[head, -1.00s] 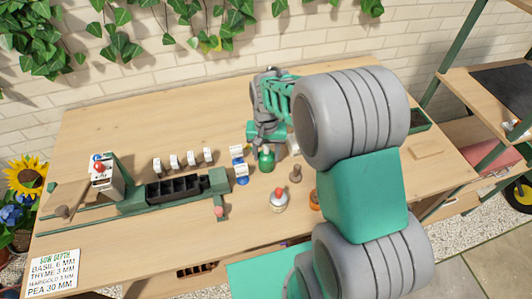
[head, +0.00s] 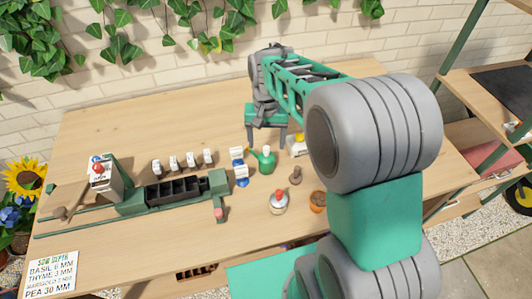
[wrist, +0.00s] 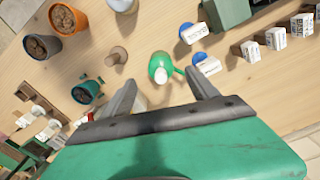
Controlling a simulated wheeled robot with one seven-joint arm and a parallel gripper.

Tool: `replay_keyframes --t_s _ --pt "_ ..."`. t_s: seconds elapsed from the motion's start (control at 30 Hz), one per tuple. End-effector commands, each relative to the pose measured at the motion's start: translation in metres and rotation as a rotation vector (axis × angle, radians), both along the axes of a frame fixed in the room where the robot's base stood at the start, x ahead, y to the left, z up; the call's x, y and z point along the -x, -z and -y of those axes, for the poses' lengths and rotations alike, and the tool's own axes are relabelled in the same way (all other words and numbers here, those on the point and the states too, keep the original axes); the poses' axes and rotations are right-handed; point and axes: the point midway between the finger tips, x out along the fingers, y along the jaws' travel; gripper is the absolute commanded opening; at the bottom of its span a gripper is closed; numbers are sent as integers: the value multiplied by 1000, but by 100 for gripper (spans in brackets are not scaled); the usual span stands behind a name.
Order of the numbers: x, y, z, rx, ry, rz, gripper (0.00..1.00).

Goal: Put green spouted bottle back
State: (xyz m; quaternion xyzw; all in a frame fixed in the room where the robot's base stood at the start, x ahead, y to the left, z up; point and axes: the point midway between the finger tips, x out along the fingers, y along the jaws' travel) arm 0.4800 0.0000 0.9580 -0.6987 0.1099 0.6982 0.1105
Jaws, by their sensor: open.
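The green spouted bottle (head: 263,160) stands upright on the bench, right of the blue-and-white items. In the wrist view the green spouted bottle (wrist: 160,67) lies ahead of and between my fingertips, with its spout toward the right. My gripper (head: 267,131) is open and empty above and behind the bottle. In the wrist view my gripper's (wrist: 162,84) two fingers are spread apart, and neither touches the bottle.
Blue-and-white items (head: 239,168) stand close left of the bottle. A brown wooden peg-like object (head: 296,176), a white bottle with a red cap (head: 278,201) and an orange pot (head: 318,201) are nearby. A seed tray (head: 175,189) sits left.

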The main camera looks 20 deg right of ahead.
Motion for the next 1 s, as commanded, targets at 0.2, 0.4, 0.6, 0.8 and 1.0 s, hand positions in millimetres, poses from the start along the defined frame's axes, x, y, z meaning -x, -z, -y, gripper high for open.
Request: replay_keyframes --t_s 0.2,0.4,0.6,0.8,1.0 --pt "0 -42 0 0 0 1 69" --pt "21 -65 0 1 -52 53 69" --pt "93 -82 -1 26 -228 224 69" --pt "131 -71 -2 54 -332 312 69" --pt "132 -69 -2 54 -337 313 69"
